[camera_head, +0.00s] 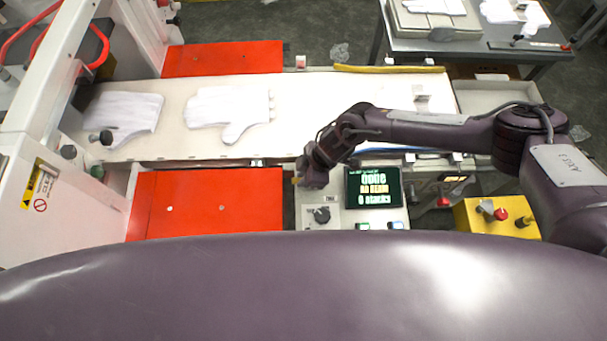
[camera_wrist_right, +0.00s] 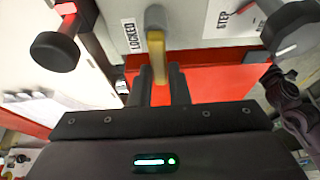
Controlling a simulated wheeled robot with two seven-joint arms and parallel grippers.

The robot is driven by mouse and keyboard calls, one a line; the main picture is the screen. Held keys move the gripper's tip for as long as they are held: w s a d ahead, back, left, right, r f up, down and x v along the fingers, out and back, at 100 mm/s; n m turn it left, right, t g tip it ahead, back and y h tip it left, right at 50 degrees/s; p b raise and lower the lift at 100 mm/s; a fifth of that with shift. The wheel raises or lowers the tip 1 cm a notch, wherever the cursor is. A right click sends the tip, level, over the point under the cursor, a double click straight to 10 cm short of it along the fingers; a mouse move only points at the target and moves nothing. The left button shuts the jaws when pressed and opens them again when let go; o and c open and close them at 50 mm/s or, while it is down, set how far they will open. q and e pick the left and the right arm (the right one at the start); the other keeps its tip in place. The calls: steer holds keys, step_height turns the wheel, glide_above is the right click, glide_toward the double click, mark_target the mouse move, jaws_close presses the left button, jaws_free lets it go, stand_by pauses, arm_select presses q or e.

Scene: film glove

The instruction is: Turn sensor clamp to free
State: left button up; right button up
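A yellow lever (camera_wrist_right: 157,60) with a grey rounded end, apparently the sensor clamp, stands out in the right wrist view beside a label reading LOCKED (camera_wrist_right: 129,36). My right gripper (camera_wrist_right: 163,80) has its two dark fingers apart, with the lever's near end between their tips. A gap shows on the right of the lever; contact on the left is unclear. In the head view the right gripper (camera_head: 307,179) is above the panel's left edge, with a small yellow piece (camera_head: 296,181) showing beside it. My left gripper is out of view.
A dark knob (camera_head: 321,214) and a lit screen (camera_head: 373,187) sit close by. Black round knobs stand left (camera_wrist_right: 55,50) and right (camera_wrist_right: 290,27) of the gripper. A white glove (camera_head: 230,109) lies on the belt. A yellow button box (camera_head: 497,218) is at right.

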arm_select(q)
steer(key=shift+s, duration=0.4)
arm_select(e)
jaws_close()
